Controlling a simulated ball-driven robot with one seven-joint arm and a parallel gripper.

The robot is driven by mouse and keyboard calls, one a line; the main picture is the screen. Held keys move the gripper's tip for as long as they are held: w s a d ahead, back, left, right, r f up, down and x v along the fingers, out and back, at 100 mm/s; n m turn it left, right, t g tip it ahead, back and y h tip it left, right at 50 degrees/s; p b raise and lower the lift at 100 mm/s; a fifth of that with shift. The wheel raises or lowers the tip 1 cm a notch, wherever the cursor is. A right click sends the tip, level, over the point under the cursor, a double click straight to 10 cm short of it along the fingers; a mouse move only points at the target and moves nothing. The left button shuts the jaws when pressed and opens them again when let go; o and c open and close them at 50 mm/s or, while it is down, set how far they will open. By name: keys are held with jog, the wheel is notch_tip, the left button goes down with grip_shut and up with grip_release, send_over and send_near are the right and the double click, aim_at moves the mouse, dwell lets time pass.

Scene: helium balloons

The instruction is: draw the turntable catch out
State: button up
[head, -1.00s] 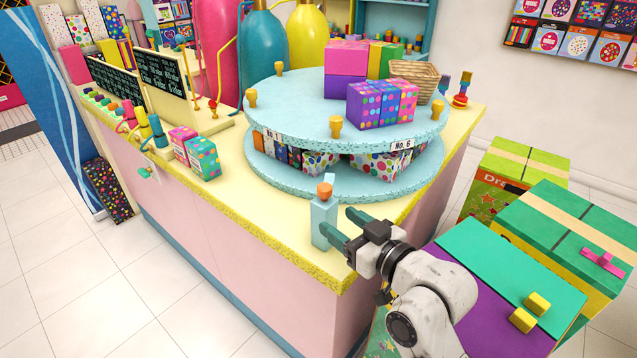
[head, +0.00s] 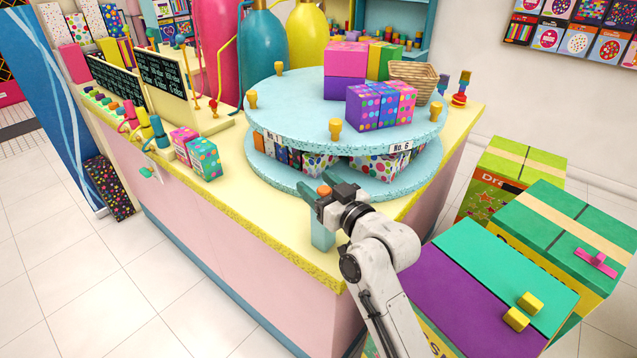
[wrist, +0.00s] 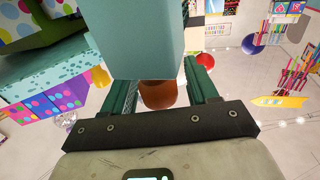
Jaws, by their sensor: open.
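The turntable (head: 285,104) is a two-tier, light blue speckled stand on the yellow counter. The catch is a light blue post (head: 321,236) with an orange knob (head: 324,190), standing at the turntable's front edge. My gripper (head: 319,187) is open at the top of the post, with its green fingers around the knob. In the wrist view the orange knob (wrist: 158,95) lies between the two fingers, and the blue post (wrist: 135,40) extends beyond it. I cannot tell whether either finger touches the knob.
Dotted boxes (head: 380,105) and a wicker basket (head: 414,74) stand on the turntable's top. Yellow pegs (head: 336,128) rise from its rim. Small gift boxes (head: 204,158) sit on the counter at left. Large boxes (head: 450,310) crowd the floor right of my arm.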

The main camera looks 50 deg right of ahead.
jog(key=shift+w, duration=0.1)
jog(key=shift+c, duration=0.3)
grip_shut()
dwell(0.4)
